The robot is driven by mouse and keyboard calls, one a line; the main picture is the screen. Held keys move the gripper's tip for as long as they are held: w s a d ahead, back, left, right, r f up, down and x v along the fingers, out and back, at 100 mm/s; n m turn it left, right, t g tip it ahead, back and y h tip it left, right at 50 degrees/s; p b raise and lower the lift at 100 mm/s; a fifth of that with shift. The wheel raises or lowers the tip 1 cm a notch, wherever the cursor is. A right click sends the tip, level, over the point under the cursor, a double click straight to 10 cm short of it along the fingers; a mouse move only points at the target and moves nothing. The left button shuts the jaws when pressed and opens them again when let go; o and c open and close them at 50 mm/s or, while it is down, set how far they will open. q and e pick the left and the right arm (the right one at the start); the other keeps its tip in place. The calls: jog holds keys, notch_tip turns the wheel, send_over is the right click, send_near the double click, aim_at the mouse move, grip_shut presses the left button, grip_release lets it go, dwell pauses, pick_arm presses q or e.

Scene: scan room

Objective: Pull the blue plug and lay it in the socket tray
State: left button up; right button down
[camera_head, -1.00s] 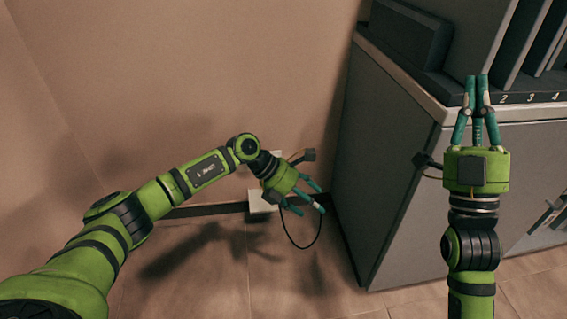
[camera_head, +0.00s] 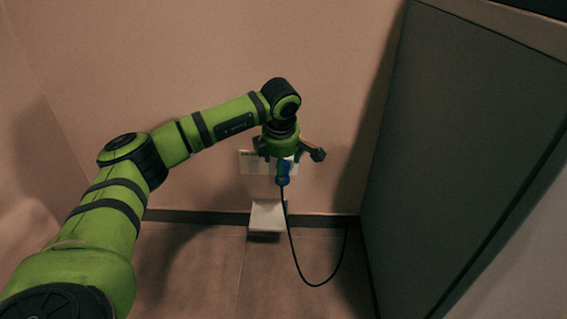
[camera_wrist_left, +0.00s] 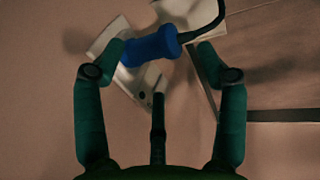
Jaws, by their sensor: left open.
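The blue plug (camera_head: 283,173) is at the white wall socket plate (camera_head: 249,163), with a black cable hanging from it. My left gripper (camera_head: 282,160) is in front of the plate, over the plug; its fingers are mostly hidden in the head view. In the left wrist view the blue plug (camera_wrist_left: 152,46) lies across the gap between the open fingers of my left gripper (camera_wrist_left: 161,57), one fingertip near each end. How far the plug sits in the socket cannot be told. The pale socket tray (camera_head: 267,213) is below the plate, near the floor. My right gripper is out of view.
A grey cabinet (camera_head: 455,140) stands close on the right. The black cable (camera_head: 301,270) loops over the floor between tray and cabinet. A dark skirting (camera_head: 195,217) runs along the wall. The wall left of the plate is clear.

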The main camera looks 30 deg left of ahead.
pick_arm(q)
jog(key=shift+b+x, duration=0.6)
jog(key=shift+x, duration=0.7)
jog(key=shift+w, duration=0.1)
jog(key=shift+r, duration=0.1)
jog(key=c, duration=1.4)
jog(key=shift+d, duration=0.1)
jog(key=shift+s+d+p, duration=0.25)
jog(key=shift+s+d, duration=0.15)
jog(key=shift+s, duration=0.3)
jog(key=shift+s+d+p, duration=0.25)
jog(key=shift+s+d, duration=0.15)
jog(key=shift+s, duration=0.35)
jog(key=shift+s+d+p, duration=0.25)
jog(key=shift+s+d, duration=0.15)
jog(key=shift+s, duration=0.3)
